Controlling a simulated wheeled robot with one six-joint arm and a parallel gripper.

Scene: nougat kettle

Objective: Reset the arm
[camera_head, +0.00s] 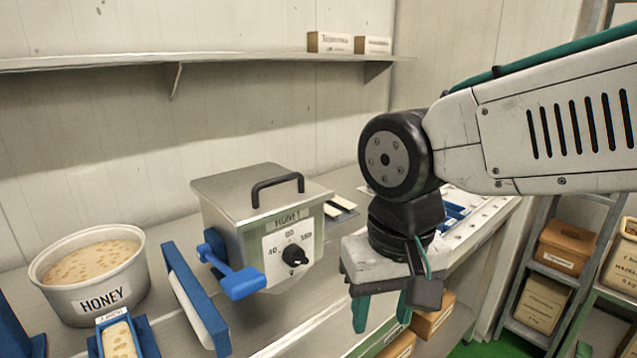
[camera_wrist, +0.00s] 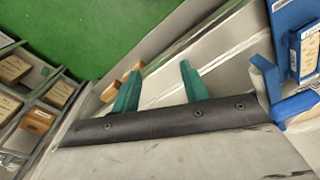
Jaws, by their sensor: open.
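My gripper (camera_head: 380,312) hangs from my arm at the right of the head view, its green fingers pointing down. The fingers are apart with nothing between them. It is right of the steel kettle (camera_head: 226,219), near the counter's front edge. The kettle has a black lid handle (camera_head: 277,184), a black dial (camera_head: 294,256) and a blue lever (camera_head: 238,281) on its side. In the wrist view, my open gripper (camera_wrist: 160,88) shows a grey counter strip and the green floor beyond its fingers.
A honey tub (camera_head: 88,292) stands at the left, with a blue-framed tray (camera_head: 120,338) in front of it. A blue-edged board (camera_head: 192,295) leans beside the kettle. Shelves with boxes (camera_head: 567,246) stand at the right. A wall shelf (camera_head: 180,62) runs above; green floor (camera_head: 483,347) lies lower right.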

